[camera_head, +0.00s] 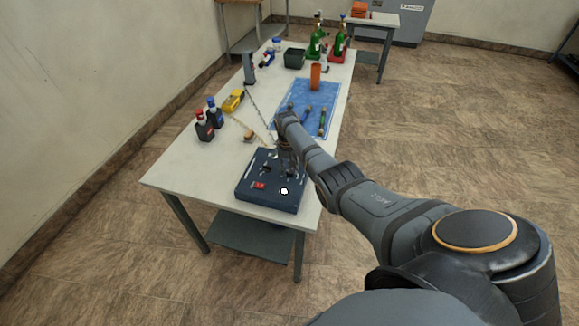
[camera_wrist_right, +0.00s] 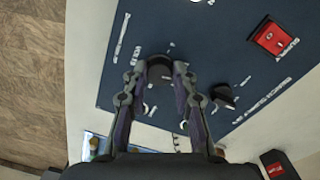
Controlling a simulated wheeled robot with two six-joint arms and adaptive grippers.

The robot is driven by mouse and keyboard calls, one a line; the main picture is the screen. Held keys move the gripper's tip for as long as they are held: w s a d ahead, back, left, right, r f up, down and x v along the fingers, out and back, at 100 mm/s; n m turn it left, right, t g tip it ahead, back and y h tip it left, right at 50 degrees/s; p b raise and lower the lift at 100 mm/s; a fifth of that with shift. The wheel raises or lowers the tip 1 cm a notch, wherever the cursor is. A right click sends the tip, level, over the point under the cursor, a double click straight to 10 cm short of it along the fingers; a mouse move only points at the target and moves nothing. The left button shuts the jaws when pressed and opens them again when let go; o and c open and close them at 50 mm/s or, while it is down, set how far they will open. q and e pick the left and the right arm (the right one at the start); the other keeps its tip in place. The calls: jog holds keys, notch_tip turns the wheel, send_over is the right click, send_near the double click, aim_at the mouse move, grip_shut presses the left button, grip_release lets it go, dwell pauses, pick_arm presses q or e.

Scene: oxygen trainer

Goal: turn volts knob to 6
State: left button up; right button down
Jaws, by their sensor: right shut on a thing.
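The dark blue trainer panel (camera_head: 270,203) lies at the near end of the white table, and it fills the upper right of the right wrist view (camera_wrist_right: 200,45). My right gripper (camera_head: 287,165) reaches down over the panel's far right part. In the right wrist view its fingers are shut on the black volts knob (camera_wrist_right: 159,70), one on each side. White lettering that looks like VOLTS is beside it. The knob's pointer and number setting cannot be made out. My left gripper is not in view.
A second black knob (camera_wrist_right: 223,95) stands close to the right finger, and a red supply switch (camera_wrist_right: 272,37) is farther off. Beyond the panel are a blue mat (camera_head: 285,118), an orange cup (camera_head: 315,76), a yellow meter (camera_head: 233,100) and bottles (camera_head: 204,128).

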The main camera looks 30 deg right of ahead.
jog(key=n+p, duration=0.1)
jog(key=n, duration=0.2)
jog(key=shift+r+n, duration=0.1)
jog(key=shift+n, duration=0.3)
jog(key=n+p, duration=0.1)
jog(key=n, duration=0.3)
jog(key=shift+n, duration=0.3)
jog(key=n, duration=0.3)
jog(key=shift+t+p, duration=0.3)
jog(key=shift+n, duration=2)
jog(key=c, duration=1.1)
grip_release()
jog(key=shift+o, duration=0.2)
